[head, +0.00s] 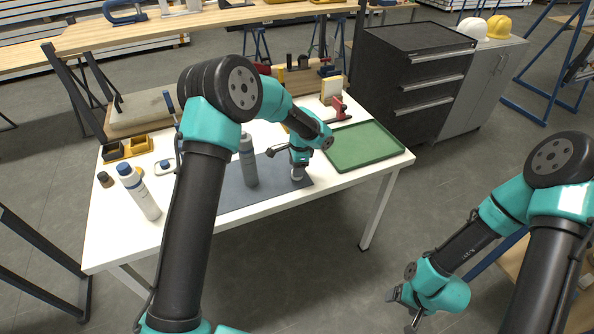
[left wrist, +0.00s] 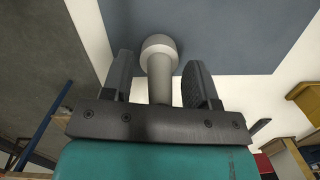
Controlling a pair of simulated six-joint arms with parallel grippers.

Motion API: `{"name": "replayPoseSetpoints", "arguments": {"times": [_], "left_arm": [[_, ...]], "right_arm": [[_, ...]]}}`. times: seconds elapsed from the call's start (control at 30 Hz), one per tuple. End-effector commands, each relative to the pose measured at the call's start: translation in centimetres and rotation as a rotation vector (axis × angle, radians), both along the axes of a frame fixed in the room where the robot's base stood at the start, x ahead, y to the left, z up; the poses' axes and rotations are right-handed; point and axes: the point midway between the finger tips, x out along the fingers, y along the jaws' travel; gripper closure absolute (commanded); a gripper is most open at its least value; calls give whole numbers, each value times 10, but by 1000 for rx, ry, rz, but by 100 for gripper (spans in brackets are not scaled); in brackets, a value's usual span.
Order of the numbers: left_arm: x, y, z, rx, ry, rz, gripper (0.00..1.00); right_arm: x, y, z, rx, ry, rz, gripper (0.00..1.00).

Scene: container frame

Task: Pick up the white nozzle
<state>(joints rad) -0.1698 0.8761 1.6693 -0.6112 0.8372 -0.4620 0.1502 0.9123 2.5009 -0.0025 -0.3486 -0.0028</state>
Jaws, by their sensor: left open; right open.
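The white nozzle (head: 297,174) stands on the grey-blue mat (head: 232,192), at its right end, just below my left gripper (head: 298,160). In the left wrist view the nozzle (left wrist: 160,58) shows a round pale end and a narrower stem. It lies between the two spread fingers of my left gripper (left wrist: 158,80), with a visible gap on each side. My left gripper is open, and its lower part is small in the head view. My right gripper (head: 408,306) is open and empty, low over the floor at the right, away from the table.
A grey bottle (head: 248,162) stands on the mat left of the nozzle. A green tray (head: 365,146) lies to the right. A white bottle with a blue cap (head: 139,193) and yellow bins (head: 127,149) are on the left. A red clamp (head: 340,108) is behind.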

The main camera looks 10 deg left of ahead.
Motion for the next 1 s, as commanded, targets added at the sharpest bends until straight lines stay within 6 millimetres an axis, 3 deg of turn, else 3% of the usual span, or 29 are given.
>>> {"name": "replayPoseSetpoints", "arguments": {"times": [0.4, 0.9, 1.0], "left_arm": [[0, 0, 0, 0, 0, 0, 46], [0, 0, 0, 0, 0, 0, 93], [0, 0, 1, 0, 0, 0, 98]], "right_arm": [[0, 0, 0, 0, 0, 0, 19], [0, 0, 0, 0, 0, 0, 19], [0, 0, 0, 0, 0, 0, 19]]}}
